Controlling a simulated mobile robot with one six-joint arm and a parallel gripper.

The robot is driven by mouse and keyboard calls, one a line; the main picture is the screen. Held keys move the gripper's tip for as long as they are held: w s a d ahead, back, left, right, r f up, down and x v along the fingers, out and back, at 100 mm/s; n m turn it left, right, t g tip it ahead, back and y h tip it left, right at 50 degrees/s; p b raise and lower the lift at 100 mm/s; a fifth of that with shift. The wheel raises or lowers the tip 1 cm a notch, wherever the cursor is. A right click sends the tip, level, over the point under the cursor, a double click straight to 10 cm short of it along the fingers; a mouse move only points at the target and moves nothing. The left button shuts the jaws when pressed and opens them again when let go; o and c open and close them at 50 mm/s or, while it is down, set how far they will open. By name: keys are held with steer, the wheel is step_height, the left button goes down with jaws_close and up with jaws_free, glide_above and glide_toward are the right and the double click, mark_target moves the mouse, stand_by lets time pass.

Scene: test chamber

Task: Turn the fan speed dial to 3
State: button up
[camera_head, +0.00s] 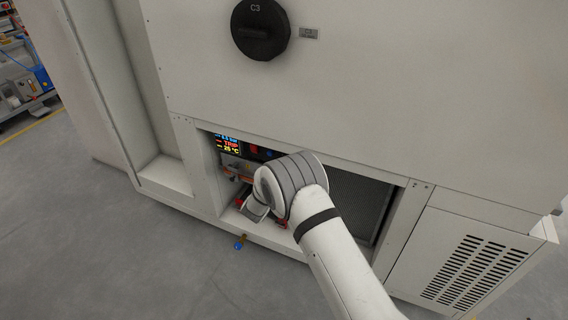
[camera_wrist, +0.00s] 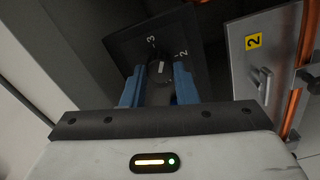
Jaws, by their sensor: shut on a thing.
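The fan speed dial (camera_wrist: 159,68) is a dark knob on a black plate (camera_wrist: 190,30) in the wrist view. White marks 3 and 2 show on the plate, with 3 above the knob and 2 to its upper right. A pale pointer line on the knob runs roughly upward in the picture; I cannot tell exactly which mark it meets. My gripper (camera_wrist: 159,82) has its two blue fingers on either side of the knob, shut on it. In the head view my arm reaches into the low cabinet recess (camera_head: 395,205) and hides the dial and the fingers.

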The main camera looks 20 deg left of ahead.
steer(key=n+p, duration=0.1)
steer(key=n, duration=0.4)
steer(key=shift+n+p, duration=0.3)
steer(key=shift+n, duration=0.1)
steer(key=shift+f, duration=0.1)
stand_by(0.3)
steer(key=o, duration=1)
steer(key=s, duration=0.7)
steer(key=shift+s+a+p, duration=0.3)
steer(key=shift+s+p, duration=0.05)
steer(key=shift+s, duration=0.05)
